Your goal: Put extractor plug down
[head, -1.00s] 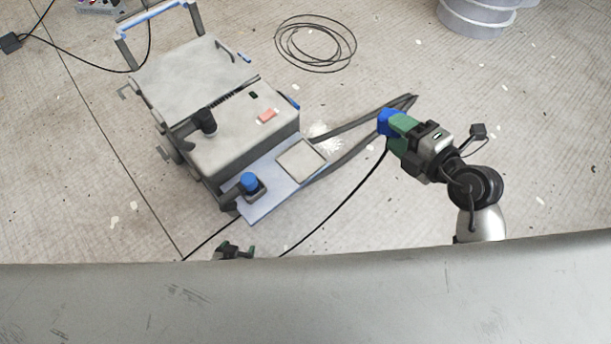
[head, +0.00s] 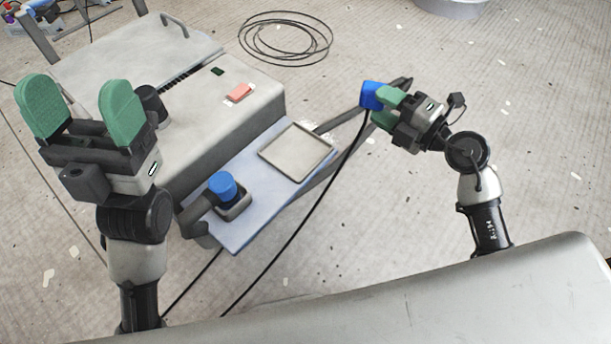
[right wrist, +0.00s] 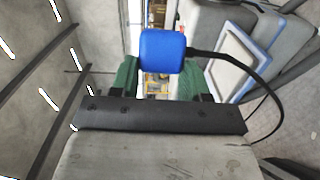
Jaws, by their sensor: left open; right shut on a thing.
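The blue extractor plug (head: 371,95) is held out at the right side of the head view, with a black cable running down from it. My right gripper (head: 384,104) is shut on it, above the floor. In the right wrist view the plug (right wrist: 162,51) sits between the green fingers. My left gripper (head: 82,110) is open and empty, fingers up, at the left of the head view in front of the grey machine. A second blue connector (head: 222,186) sits in a dark socket on the machine's front shelf.
A coiled black cable (head: 285,52) lies on the floor behind. The floor (head: 540,130) at right is clear.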

